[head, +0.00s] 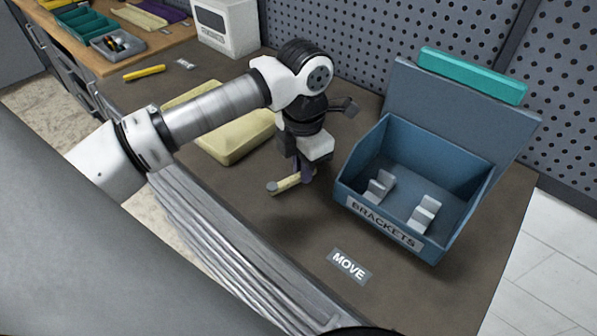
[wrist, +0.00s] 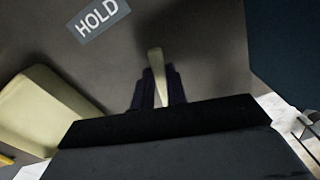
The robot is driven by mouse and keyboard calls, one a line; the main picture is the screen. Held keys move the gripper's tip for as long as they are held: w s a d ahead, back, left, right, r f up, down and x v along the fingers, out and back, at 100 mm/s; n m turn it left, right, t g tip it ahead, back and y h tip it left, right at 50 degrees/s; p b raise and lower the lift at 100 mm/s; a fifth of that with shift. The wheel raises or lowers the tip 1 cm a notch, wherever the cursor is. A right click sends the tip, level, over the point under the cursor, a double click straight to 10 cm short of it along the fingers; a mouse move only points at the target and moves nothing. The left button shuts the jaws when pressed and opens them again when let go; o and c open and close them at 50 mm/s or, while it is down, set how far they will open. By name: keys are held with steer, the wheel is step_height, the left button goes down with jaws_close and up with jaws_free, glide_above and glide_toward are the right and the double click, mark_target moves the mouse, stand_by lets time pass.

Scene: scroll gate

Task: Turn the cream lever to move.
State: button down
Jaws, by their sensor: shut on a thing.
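The cream lever (head: 285,184) is a short bar standing out from under my gripper (head: 303,173), with its round end toward the lower left. In the wrist view the lever (wrist: 156,62) runs between the two dark purple fingers of my gripper (wrist: 158,88), which are shut on it. Its far part is hidden by the gripper. The MOVE label (head: 349,265) lies on the bench at the lower right, apart from the lever's end.
A blue BRACKETS bin (head: 384,224) with grey brackets stands close right of my gripper. A pale yellow block (head: 235,140) lies behind and left. A perforated panel (head: 400,45) closes the back. The bench around the MOVE label is clear.

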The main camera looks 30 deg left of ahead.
steer(key=shift+s+d+m+b, duration=0.25)
steer(key=shift+d+m+b, duration=0.25)
steer(key=shift+m, duration=0.3)
steer(key=c, duration=1.4)
jaws_free()
steer(key=shift+a, duration=0.1)
step_height(320, 180, up, 14)
steer(key=b, duration=0.1)
